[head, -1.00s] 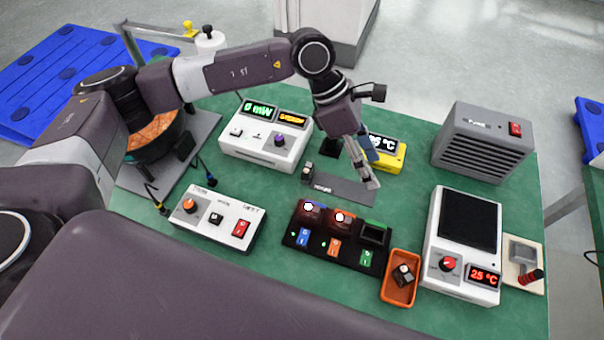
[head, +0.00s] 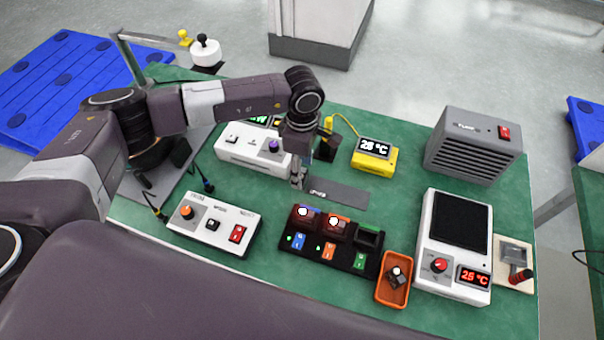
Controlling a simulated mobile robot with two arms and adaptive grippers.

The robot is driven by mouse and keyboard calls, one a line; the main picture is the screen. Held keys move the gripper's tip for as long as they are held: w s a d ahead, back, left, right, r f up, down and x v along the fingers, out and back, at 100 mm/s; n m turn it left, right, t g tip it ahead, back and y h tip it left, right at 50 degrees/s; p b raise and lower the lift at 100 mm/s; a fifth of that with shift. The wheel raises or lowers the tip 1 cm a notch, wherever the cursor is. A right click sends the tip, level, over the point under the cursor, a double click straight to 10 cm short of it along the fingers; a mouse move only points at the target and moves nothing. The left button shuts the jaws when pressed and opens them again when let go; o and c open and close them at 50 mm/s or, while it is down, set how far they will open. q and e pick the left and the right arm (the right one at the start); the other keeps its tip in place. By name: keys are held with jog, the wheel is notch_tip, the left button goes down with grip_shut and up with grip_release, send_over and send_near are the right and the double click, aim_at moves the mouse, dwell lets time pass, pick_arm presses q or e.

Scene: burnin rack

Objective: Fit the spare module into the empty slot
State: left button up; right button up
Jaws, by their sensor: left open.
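The spare module (head: 398,277), small and dark with a white round top, sits in an orange tray (head: 381,295) just right of the rack. The black rack (head: 313,258) holds two modules, a dark red one (head: 304,214) at left and an orange-topped one (head: 334,226) in the middle. The empty slot (head: 368,238) is the rack's right one, with a green label below it. My left gripper (head: 297,183) points down, open, behind the rack's left part at the left end of a dark grey plate. It is well away from the spare module. My right gripper is out of view.
A white device with a dark screen (head: 456,250) stands close right of the tray. A white switch box (head: 213,223) stands left of the rack, and a white meter (head: 245,148) behind. A yellow thermometer (head: 374,152) and a grey fan box (head: 473,145) stand farther back.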

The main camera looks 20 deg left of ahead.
pick_arm(q)
jog(key=shift+f, duration=0.3)
jog(key=shift+c, duration=0.6)
grip_shut()
jog(key=shift+r, duration=0.15)
